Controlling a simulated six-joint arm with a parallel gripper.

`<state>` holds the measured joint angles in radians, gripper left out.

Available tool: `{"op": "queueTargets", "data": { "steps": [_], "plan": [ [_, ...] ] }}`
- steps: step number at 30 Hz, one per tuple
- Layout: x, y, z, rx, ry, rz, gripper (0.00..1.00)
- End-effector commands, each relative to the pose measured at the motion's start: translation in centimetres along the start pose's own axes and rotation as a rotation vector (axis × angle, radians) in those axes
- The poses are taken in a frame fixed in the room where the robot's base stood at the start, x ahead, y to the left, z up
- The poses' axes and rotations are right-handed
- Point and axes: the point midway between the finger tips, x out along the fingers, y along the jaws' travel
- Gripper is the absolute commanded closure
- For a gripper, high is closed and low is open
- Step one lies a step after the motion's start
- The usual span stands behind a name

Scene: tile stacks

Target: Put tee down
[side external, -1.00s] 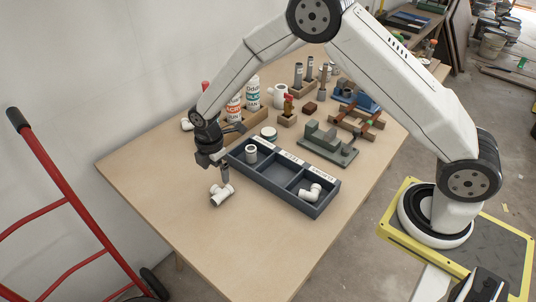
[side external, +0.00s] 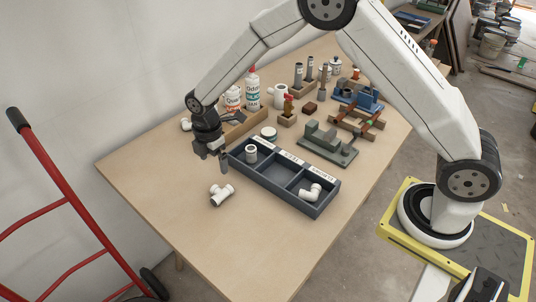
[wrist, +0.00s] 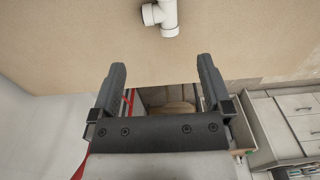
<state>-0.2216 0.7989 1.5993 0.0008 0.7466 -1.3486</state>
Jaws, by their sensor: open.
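The white tee (side external: 221,195) lies on the bare tabletop, left of the dark tray (side external: 262,183). It also shows at the top edge of the wrist view (wrist: 163,17), partly cut off and beyond my fingertips. My gripper (side external: 224,165) is above the table between the tee and the tray's left end. In the wrist view its two fingers (wrist: 162,70) stand wide apart with nothing between them. My gripper and the tee are apart. The tray holds a white coupling (side external: 251,155) in its left compartment and a white elbow (side external: 311,192) in its right one; the middle one is empty.
Glue bottles (side external: 252,90) stand in a wooden holder behind my gripper. A green fixture (side external: 328,146) and a red-handled valve (side external: 288,106) are behind the tray. The table's front (side external: 240,240) is clear. A red hand truck (side external: 50,165) stands off the table at left.

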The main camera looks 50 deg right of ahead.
Motion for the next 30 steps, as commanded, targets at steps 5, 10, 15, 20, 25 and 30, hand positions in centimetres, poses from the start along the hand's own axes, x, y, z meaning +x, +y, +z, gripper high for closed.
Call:
{"op": "queueTargets", "data": {
  "steps": [5, 10, 15, 20, 25, 30],
  "plan": [
    [-0.5, -0.5, 0.5, 0.049, 0.002, 0.007, 0.00],
    [-2.1, -1.9, 1.9, 0.198, 0.009, 0.030, 0.00],
    [-4.2, -4.5, 4.0, 0.444, 0.026, 0.064, 0.00],
    [-5.9, -7.8, 6.1, 0.706, 0.050, 0.099, 0.00],
    [-7.3, -11.7, 8.1, 0.985, 0.085, 0.132, 0.00],
    [-8.1, -15.8, 9.7, 1.253, 0.128, 0.161, 0.00]
  ]
}}
